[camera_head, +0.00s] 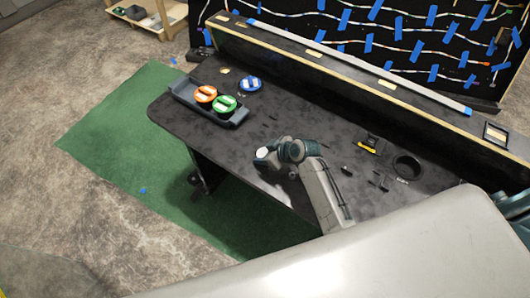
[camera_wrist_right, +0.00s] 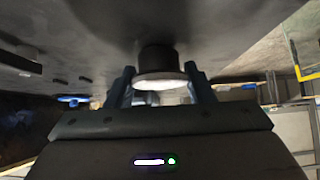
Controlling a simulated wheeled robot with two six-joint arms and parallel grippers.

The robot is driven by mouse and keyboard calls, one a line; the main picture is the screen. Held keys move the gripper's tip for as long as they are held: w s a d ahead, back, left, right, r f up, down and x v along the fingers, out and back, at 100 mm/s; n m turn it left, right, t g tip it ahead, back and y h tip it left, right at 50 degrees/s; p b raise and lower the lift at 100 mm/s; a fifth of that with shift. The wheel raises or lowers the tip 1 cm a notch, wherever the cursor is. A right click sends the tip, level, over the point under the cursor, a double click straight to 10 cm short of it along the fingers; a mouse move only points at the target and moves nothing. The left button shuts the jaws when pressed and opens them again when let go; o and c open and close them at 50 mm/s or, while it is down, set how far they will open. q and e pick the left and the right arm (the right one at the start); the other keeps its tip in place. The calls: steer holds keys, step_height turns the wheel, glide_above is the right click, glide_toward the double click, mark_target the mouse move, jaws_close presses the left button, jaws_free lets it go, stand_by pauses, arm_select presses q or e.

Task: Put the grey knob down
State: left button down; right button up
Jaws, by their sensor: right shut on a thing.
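My right gripper (camera_head: 268,158) is over the front edge of the black console table (camera_head: 320,125) in the head view. In the right wrist view its two blue-grey fingers (camera_wrist_right: 160,82) are shut on the grey knob (camera_wrist_right: 160,77), which shows a pale round face with a dark round part behind it. The dark tabletop fills the upper part of that view close behind the knob. I cannot tell whether the knob touches it. In the head view a small pale patch shows at the gripper, but I cannot tell if it is the knob. My left gripper is not in view.
A dark tray (camera_head: 180,92) at the table's left end holds orange (camera_head: 206,94) and green (camera_head: 224,104) round pieces, with a blue one (camera_head: 251,83) beside it. Small dark parts, a yellow-marked item (camera_head: 368,148) and a black ring (camera_head: 407,167) lie right. A raised ledge runs behind.

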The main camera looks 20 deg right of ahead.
steer(key=shift+f, duration=0.2)
steer(key=o, duration=1.1)
steer(key=shift+c, duration=0.2)
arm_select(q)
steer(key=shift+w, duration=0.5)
arm_select(e)
steer(key=shift+r, duration=0.1)
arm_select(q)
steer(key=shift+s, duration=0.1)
arm_select(e)
steer(key=shift+s+d+r, duration=0.1)
steer(key=shift+r, duration=0.05)
arm_select(q)
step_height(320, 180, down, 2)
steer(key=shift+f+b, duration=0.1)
steer(key=shift+b, duration=0.95)
arm_select(e)
steer(key=v, duration=1.1)
steer(key=shift+s+r, duration=0.25)
steer(key=shift+r, duration=0.05)
steer(key=shift+d, duration=0.1)
